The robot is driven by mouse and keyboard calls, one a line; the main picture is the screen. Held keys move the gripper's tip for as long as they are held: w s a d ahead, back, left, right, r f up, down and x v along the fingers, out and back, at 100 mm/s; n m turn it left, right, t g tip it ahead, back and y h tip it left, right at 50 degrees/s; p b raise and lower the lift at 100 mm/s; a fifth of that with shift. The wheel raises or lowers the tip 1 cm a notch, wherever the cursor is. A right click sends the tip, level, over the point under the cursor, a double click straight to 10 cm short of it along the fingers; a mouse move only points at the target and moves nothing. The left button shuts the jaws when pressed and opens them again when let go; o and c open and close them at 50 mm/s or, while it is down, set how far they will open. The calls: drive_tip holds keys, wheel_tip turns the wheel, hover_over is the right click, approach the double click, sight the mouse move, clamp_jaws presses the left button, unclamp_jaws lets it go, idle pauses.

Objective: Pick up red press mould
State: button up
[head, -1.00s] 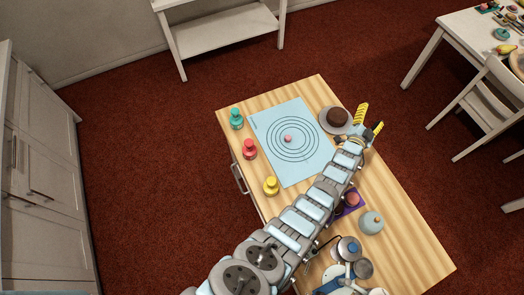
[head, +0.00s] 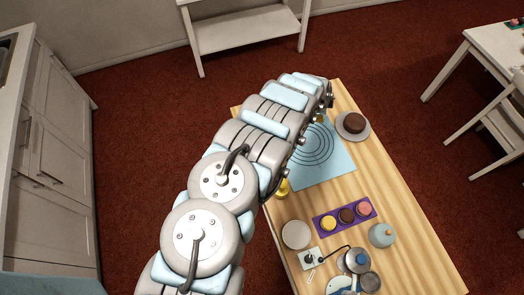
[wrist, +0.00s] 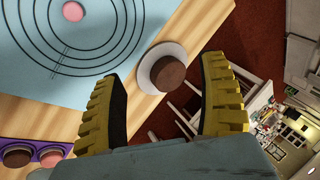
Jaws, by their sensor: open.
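The red press mould does not show in the current head view, where my arm covers the table's left side. It is not in the wrist view either. The yellow press mould (head: 283,188) peeks out beside my arm. In the wrist view my gripper (wrist: 162,70) is open, with its yellow fingers spread wide and nothing held. A brown cake (wrist: 168,74) on a plate lies beyond the gap between the fingers.
The blue mat (head: 335,165) with rings holds a pink disc (wrist: 73,11). A purple tray (head: 337,227) holds yellow, brown and pink rounds.

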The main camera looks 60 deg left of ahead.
drive_tip(key=s+r+g+h+b, duration=0.1)
drive_tip(key=s+g+b, duration=0.1)
drive_tip(key=s, duration=0.9)
drive_tip(key=s+a+r+m+g+h+b, duration=0.1)
drive_tip(key=s+g+h+b, duration=0.1)
drive_tip(key=s, duration=1)
drive_tip(key=shift+m+g, duration=0.3)
drive_tip(key=shift+g, duration=0.4)
drive_tip(key=shift+s+a, duration=0.1)
drive_tip(key=shift+a, duration=0.05)
